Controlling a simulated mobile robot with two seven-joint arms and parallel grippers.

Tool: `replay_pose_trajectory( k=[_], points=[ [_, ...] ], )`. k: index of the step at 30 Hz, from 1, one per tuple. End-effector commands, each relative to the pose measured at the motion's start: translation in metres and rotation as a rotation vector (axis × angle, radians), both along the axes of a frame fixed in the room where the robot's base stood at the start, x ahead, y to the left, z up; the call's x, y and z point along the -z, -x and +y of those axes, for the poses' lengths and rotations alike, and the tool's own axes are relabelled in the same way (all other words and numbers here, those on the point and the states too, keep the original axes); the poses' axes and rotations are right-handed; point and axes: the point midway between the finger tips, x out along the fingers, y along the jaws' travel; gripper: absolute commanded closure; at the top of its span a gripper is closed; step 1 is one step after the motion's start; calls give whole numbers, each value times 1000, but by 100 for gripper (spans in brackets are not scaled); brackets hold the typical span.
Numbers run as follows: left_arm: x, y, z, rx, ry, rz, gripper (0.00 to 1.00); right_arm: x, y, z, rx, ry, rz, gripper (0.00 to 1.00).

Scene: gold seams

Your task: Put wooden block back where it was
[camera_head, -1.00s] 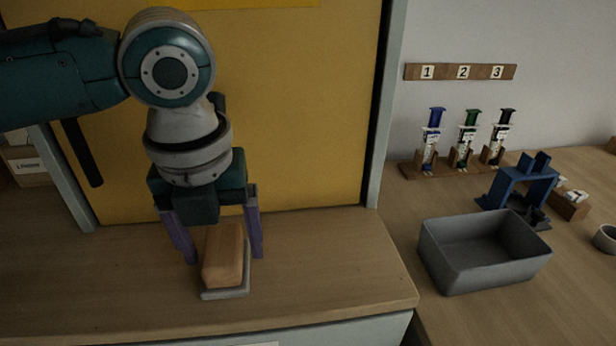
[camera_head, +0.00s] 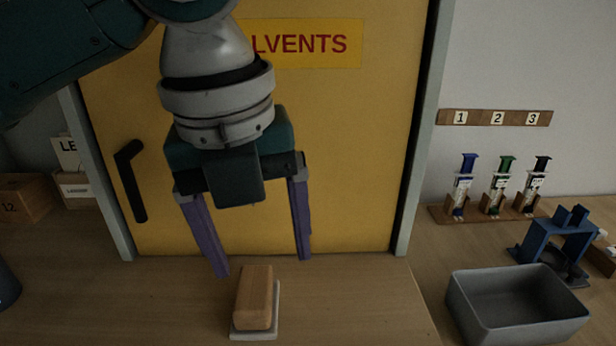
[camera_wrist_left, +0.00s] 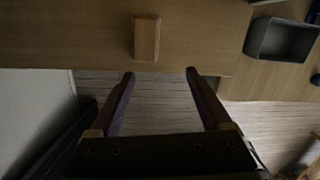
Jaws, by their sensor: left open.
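The wooden block (camera_head: 255,296) lies on a thin light grey pad (camera_head: 262,334) on the wooden counter, in front of the yellow cabinet. In the left wrist view the block (camera_wrist_left: 147,38) is on the counter ahead of the fingertips, a little left of the middle. My left gripper (camera_head: 263,268) is open and empty, with its purple fingers spread wide. It is apart from the block, and in the head view its fingers hang above and behind it. The open fingers (camera_wrist_left: 160,74) also show in the left wrist view. My right gripper is not in view.
A grey open bin (camera_head: 518,303) stands on the bench at the right. Behind it are a blue stand (camera_head: 562,240) and a wooden rack (camera_head: 497,209) with three syringe-like items. The yellow cabinet (camera_head: 340,150) with a black handle stands behind my arm. Small boxes (camera_head: 24,197) sit far left.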

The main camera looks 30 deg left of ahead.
Motion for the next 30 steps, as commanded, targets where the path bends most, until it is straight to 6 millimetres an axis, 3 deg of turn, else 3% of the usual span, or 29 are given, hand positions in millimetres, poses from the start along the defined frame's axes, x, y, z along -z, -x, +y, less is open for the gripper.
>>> replay_pose_trajectory(
  k=[3,8,12,15,18,22,30],
  points=[
    [28,25,-41,-291,167,-11,18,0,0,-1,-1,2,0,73],
    [50,55,-67,-887,395,5,18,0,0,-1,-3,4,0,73],
    [64,85,-53,-1458,503,23,18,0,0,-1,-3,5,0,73],
    [73,107,-31,-1799,523,5,18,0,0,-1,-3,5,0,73],
    [78,125,-11,-2033,518,-29,18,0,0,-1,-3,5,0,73],
    [80,137,3,-2175,509,-61,18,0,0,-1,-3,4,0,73],
    [80,139,4,-2193,508,-66,18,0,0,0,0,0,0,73]
  ],
)
